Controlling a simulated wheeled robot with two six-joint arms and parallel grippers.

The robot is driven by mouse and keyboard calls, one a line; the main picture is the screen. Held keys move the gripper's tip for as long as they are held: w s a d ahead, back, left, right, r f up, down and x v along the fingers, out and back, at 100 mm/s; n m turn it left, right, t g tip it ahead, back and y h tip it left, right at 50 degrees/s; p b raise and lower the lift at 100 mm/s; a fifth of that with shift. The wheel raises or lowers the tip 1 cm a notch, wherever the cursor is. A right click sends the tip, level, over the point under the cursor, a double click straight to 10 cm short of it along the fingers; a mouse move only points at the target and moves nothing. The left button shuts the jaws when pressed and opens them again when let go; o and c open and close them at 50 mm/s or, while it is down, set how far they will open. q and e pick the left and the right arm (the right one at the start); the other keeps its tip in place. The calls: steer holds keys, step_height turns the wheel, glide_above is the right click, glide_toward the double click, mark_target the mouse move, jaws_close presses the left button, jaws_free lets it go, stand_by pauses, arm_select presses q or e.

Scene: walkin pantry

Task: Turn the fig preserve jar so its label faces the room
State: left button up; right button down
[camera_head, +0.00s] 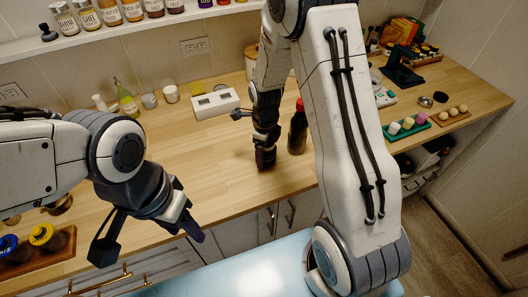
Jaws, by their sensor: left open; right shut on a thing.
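My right gripper (265,155) points down at the wooden counter, in the middle of the view. It is shut on a small dark thing, mostly hidden by the fingers, and I cannot tell whether this is the fig preserve jar. I can read no fig preserve label anywhere. A dark bottle with a red cap (298,132) stands upright just right of the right gripper, partly behind my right arm. My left gripper (148,235) is open and empty, its fingers wide apart, in front of the counter's front edge at lower left.
Several labelled jars (111,12) stand on the upper shelf. A white device (216,103), a green bottle (126,103) and small pots line the wall. Yellow- and blue-lidded jars (48,238) sit at lower left. A green tray (407,127) lies right. The counter left of the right gripper is clear.

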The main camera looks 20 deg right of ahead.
steer(key=shift+f+b, duration=0.45)
steer(key=shift+f, duration=0.15)
jaws_free()
step_height(320, 180, up, 10)
steer(key=shift+r+b, duration=0.25)
steer(key=shift+b, duration=0.3)
steer(key=s+a+r+n, duration=0.5)
steer(key=s+a+n, duration=0.6)
steer(key=n, duration=0.6)
steer(key=s+a+r+n+y, duration=0.1)
steer(key=s+a+n, duration=0.2)
steer(key=s+n, duration=0.9)
steer(key=n, duration=0.5)
steer(key=shift+s+a, duration=0.15)
steer(key=shift+s, duration=0.2)
